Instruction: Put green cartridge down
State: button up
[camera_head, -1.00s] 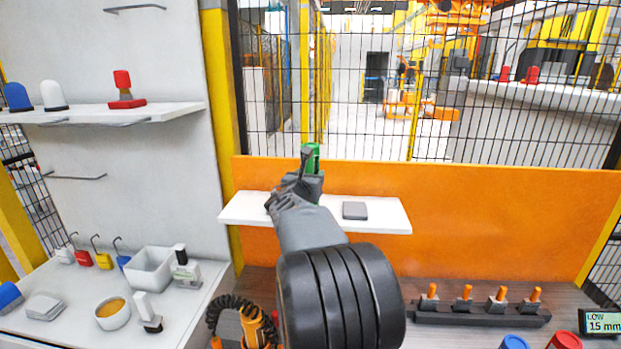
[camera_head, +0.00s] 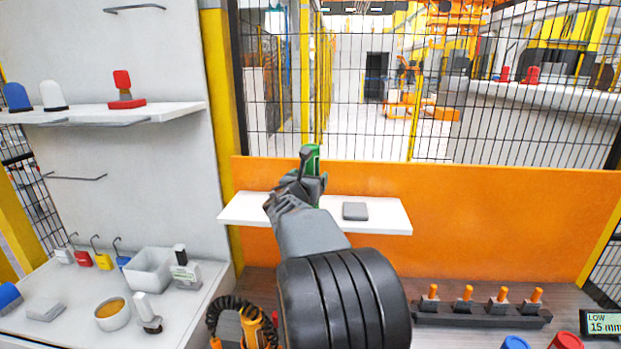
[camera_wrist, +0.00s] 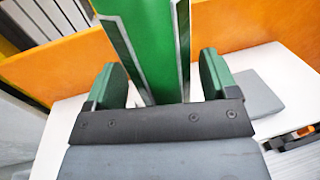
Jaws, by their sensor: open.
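The green cartridge (camera_head: 312,160) stands upright over the small white shelf (camera_head: 381,217) on the orange panel. In the wrist view the cartridge (camera_wrist: 150,45) rises between the two green-padded fingers of my gripper (camera_wrist: 158,80). Gaps show between the cartridge and both pads, so my gripper is open around it, not clamping it. In the head view my gripper (camera_head: 308,182) hides the cartridge's lower part. The cartridge's foot is hidden, so its contact with the shelf cannot be seen directly.
A flat grey block (camera_head: 355,211) lies on the shelf to the right of my gripper. The orange panel (camera_head: 480,220) and a wire mesh fence stand behind. A rack of orange-topped pegs (camera_head: 482,312) sits lower right. The shelf's right end is bare.

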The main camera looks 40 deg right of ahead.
jog(key=b+v, duration=0.2)
jog(key=v, duration=0.9)
jog(key=s+a+f+m+g+y, duration=0.1)
jog(key=s+a+f+m+y, duration=0.2)
jog(key=a+f+m+y, duration=0.2)
jog(key=s+a+f+m+g+y, duration=0.1)
jog(key=s+a+f+m+y, duration=0.3)
jog(key=a+f+m, duration=0.4)
jog(key=s+a+f+m+g+y, duration=0.1)
jog(key=s+a+f+m+y, duration=0.2)
jog(key=a+f+m+y, duration=0.3)
jog(key=a+m+y, duration=0.1)
jog(key=a+m, duration=0.3)
jog(key=a, duration=0.2)
jog(key=shift+s+a+f+g, duration=0.15)
jog(key=shift+s+f+g, duration=0.05)
jog(key=shift+s+g, duration=0.1)
